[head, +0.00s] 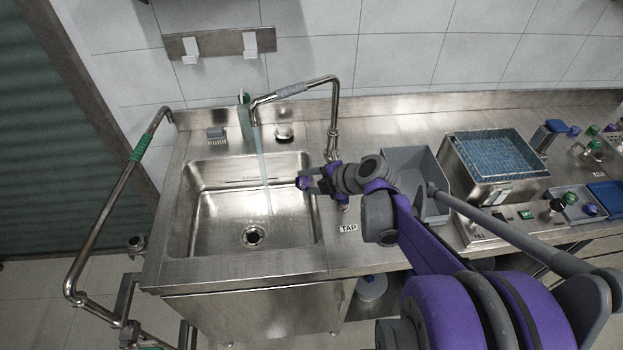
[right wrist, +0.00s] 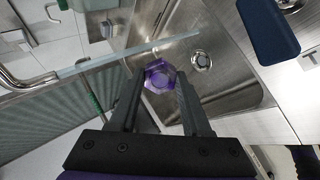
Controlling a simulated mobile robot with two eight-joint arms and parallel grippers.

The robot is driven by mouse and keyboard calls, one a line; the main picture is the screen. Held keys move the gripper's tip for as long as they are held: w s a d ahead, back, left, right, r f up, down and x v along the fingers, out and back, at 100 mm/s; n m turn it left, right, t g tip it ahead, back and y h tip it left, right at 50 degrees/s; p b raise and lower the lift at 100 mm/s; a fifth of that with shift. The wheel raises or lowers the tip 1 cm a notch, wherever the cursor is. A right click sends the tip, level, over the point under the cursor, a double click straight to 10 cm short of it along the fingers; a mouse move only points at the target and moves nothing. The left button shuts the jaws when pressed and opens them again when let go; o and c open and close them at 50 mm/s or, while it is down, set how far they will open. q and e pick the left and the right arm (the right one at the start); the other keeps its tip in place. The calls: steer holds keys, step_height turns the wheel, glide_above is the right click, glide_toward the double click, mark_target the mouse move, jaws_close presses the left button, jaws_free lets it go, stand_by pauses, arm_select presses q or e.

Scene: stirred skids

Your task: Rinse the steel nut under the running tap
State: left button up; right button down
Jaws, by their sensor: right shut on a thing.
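A hexagonal nut (right wrist: 160,76) sits between the fingertips of my right gripper (right wrist: 160,88); it looks purple, with a paler middle. In the head view the nut (head: 305,183) is a small purple patch at the tips of the right gripper (head: 313,181). The gripper is shut on it, over the right side of the steel sink (head: 215,235). The bent tap (head: 335,100) is running. Its water stream (head: 264,170) falls into the basin left of the nut, with a gap between. The stream also crosses above the nut in the right wrist view (right wrist: 130,51). My left gripper is not in view.
The sink's drain (head: 253,236) lies below the stream. A TAP label (head: 348,228) is on the counter right of the sink. Farther right are a grey bin (head: 412,160) and a steel bath with a blue mesh basket (head: 497,155). A pipe rail (head: 110,205) stands left.

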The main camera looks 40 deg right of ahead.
steer(key=shift+d+r, duration=0.15)
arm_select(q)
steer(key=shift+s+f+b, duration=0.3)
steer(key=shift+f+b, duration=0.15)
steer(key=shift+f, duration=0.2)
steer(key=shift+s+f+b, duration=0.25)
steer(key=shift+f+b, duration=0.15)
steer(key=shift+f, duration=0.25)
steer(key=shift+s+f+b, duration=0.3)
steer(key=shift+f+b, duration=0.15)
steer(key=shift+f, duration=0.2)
arm_select(e)
steer(key=w+a+f, duration=0.2)
steer(key=w, duration=0.5)
steer(key=w+a+f, duration=0.2)
steer(key=w, duration=0.6)
steer(key=shift+w, duration=0.15)
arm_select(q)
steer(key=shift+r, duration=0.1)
arm_select(e)
steer(key=shift+d, duration=0.1)
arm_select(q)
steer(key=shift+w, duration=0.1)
arm_select(e)
steer(key=shift+d, duration=0.2)
steer(key=shift+a, duration=0.15)
